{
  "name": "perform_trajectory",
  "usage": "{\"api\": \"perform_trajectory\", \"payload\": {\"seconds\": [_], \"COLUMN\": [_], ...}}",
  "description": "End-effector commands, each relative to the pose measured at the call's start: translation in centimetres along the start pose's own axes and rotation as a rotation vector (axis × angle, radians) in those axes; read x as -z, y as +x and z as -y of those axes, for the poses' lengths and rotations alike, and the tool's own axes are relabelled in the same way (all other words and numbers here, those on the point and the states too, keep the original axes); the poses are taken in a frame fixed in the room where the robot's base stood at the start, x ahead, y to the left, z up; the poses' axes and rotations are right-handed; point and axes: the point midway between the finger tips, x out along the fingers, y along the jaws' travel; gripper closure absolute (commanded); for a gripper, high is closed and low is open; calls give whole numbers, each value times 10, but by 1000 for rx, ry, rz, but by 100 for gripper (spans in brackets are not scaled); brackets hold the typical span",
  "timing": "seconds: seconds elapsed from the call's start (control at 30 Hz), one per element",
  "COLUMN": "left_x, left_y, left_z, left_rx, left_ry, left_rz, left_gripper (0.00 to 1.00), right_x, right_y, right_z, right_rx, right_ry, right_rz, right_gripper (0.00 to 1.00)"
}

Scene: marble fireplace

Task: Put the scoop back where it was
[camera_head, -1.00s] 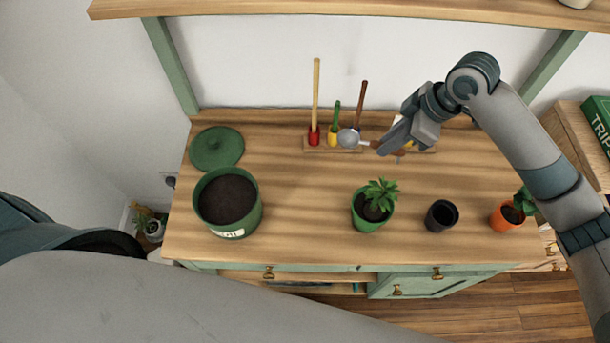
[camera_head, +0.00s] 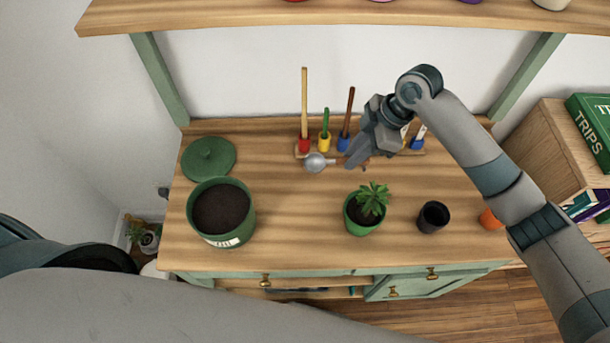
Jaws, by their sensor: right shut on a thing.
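The scoop (camera_head: 315,162) has a round, shiny metal bowl that points left. My right gripper (camera_head: 357,158) is shut on its handle at the right and holds it just in front of the tool rack. I cannot tell how high the scoop is above the table. The wooden rack (camera_head: 300,152) stands at the back of the table with coloured cups. The red cup (camera_head: 304,145), yellow cup (camera_head: 324,143) and blue cup (camera_head: 343,144) hold upright handles. Another blue cup (camera_head: 417,143) shows at the right end. My right gripper hides the rack's middle. My left gripper is out of view.
A green pot of soil (camera_head: 222,236) and its green lid (camera_head: 208,158) are on the left. A green potted plant (camera_head: 356,226), a black pot (camera_head: 433,217) and a partly hidden orange pot (camera_head: 490,219) stand in front. A shelf (camera_head: 250,20) overhangs the back.

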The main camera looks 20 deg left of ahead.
Motion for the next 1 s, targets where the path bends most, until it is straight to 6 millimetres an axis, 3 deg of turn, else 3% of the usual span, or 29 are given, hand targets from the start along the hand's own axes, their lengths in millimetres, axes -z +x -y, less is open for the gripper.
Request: {"api": "perform_trajectory", "payload": {"seconds": [0.53,0.7,1.0], "left_x": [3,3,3], "left_y": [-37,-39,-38], "left_z": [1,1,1], "left_rx": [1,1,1], "left_ry": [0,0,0], "left_rz": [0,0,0], "left_gripper": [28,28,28], "right_x": [65,71,71], "right_y": [85,96,97], "right_z": [-9,-10,-10], "right_rx": [2,-1,-1], "right_ry": [1,0,0], "right_rz": [-2,0,0], "right_gripper": [100,100,100]}}
